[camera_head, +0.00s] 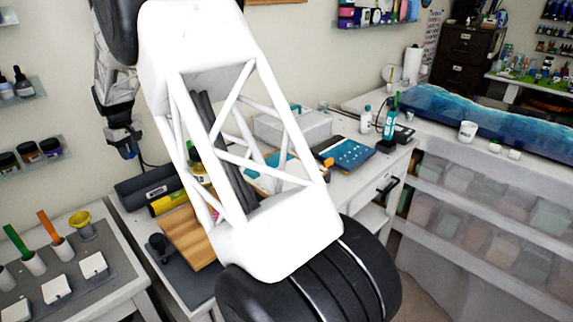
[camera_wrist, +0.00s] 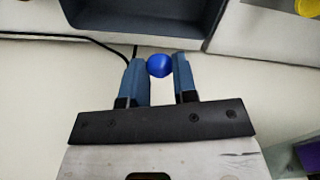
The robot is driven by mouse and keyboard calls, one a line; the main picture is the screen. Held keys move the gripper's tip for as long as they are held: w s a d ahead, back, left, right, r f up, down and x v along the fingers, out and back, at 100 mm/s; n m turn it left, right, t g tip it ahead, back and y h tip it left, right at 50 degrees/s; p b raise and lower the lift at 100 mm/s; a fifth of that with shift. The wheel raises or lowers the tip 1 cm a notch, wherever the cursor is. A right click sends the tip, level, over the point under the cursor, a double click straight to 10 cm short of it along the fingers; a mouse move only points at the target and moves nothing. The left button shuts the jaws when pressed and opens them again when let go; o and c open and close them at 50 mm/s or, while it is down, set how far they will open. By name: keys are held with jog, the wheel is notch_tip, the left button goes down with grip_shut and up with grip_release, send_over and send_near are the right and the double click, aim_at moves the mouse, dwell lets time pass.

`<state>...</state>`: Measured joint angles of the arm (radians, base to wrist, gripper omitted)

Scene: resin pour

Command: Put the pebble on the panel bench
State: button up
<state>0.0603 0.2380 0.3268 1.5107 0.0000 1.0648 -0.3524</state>
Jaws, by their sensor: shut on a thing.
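The pebble (camera_wrist: 159,66) is a small, smooth blue stone in the wrist view. It sits between the tips of my gripper's two blue fingers (camera_wrist: 160,78), which are shut on it. In the head view my gripper (camera_head: 127,152) hangs at the left, above the back of the desk near the wall. I cannot make out the pebble there. A white bench (camera_head: 440,136) on the right carries a long blue wave-patterned panel (camera_head: 490,114) and looks like the panel bench. It is well away from my gripper.
A white cup (camera_head: 467,131) and small white pots stand along the panel's front edge. The middle desk holds a blue tablet-like board (camera_head: 345,152). My large white arm link hides much of this desk.

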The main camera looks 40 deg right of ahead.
jog(key=w+d+f+n, duration=0.1)
jog(key=d+f+n, duration=0.1)
jog(key=d+n, duration=0.3)
jog(key=w+d+f+n, duration=0.2)
jog(key=d+n, duration=0.4)
jog(key=d, duration=0.8)
jog(key=shift+d+f+n, duration=0.25)
jog(key=shift+d+n, duration=0.05)
jog(key=shift+f, duration=2.5)
jog(key=shift+f, duration=2.5)
jog(key=shift+f, duration=0.15)
jog(key=o, duration=0.9)
